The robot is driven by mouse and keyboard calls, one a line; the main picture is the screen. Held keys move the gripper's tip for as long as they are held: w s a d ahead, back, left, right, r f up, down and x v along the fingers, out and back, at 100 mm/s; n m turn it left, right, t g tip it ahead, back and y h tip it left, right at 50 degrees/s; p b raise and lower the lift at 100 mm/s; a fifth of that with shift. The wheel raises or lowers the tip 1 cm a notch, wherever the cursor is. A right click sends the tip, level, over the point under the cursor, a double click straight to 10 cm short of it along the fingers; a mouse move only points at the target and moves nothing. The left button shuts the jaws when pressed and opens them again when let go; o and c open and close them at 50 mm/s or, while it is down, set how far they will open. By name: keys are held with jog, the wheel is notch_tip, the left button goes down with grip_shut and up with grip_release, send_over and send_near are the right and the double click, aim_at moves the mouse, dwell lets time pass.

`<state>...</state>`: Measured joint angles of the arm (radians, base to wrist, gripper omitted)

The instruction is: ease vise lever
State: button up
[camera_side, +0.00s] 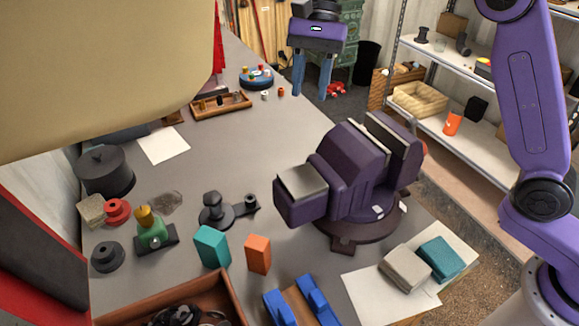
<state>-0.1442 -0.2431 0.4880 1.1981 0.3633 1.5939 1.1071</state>
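A large dark purple vise (340,178) stands on a round swivel base near the right edge of the grey workbench. Its pale metal jaw plates (385,130) show at the upper right, and a flat grey anvil pad (302,181) is at its left. I cannot make out the vise lever; it may be hidden on the far side of the body. My gripper (312,82) is at the top centre, pointing down, with its two blue fingers apart and nothing between them. In the picture it appears above and behind the vise, clear of it.
Teal (211,246) and orange (258,254) blocks and a black fitting (215,210) lie left of the vise. A brown tray (225,291) is in front. Two blocks rest on paper (364,293) at right. A large beige shape (100,70) blocks the upper left.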

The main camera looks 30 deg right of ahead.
jog(key=shift+m, duration=0.7)
jog(key=x, duration=0.6)
jog(key=w+x, duration=0.1)
jog(key=x, duration=0.4)
jog(key=w+x, duration=0.1)
jog(key=x, duration=0.5)
jog(key=shift+w+a+f, duration=0.15)
jog(key=shift+a+f, duration=0.2)
jog(key=shift+f, duration=0.25)
grip_shut()
